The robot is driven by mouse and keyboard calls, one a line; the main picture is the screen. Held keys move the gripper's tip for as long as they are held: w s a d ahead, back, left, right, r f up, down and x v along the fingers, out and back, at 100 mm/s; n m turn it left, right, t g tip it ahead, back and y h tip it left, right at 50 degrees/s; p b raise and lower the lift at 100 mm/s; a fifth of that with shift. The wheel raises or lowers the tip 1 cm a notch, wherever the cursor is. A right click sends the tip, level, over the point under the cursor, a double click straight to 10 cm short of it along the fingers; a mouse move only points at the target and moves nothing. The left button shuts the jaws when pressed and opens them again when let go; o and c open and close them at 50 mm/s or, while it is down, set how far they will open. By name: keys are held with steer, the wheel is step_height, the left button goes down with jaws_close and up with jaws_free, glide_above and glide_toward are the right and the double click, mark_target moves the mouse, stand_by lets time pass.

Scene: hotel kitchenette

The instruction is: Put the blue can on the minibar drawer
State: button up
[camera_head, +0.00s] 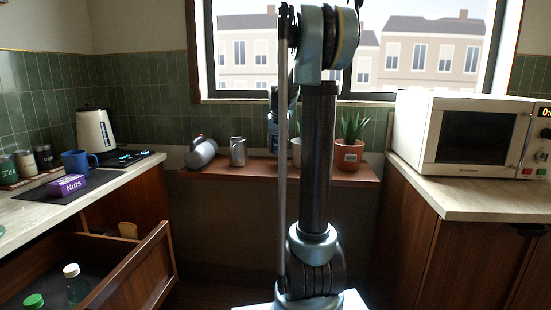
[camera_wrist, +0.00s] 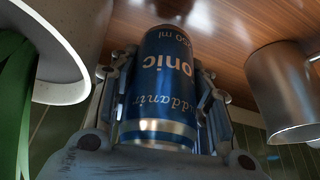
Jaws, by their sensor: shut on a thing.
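My gripper (camera_wrist: 158,80) is shut on the blue can (camera_wrist: 165,95), with a finger on each side of it. The can has white lettering and a silver rim, and appears upside down in the wrist view. It is right by the wooden shelf surface; I cannot tell whether it touches it. In the head view, my gripper (camera_head: 273,130) is at the shelf under the window, partly hidden behind my arm. The minibar drawer (camera_head: 150,265) is pulled open at the lower left. It holds a green-capped bottle (camera_head: 34,302) and a white-capped bottle (camera_head: 76,285).
The mug (camera_wrist: 285,95) and a white pot (camera_wrist: 60,45) flank the can closely. A microwave (camera_head: 465,135) stands right; a counter (camera_head: 120,175) is left.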

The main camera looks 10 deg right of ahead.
mark_target(278, 154)
steer(key=shift+f, duration=2.15)
steer(key=o, duration=1)
steer(key=shift+c, duration=0.2)
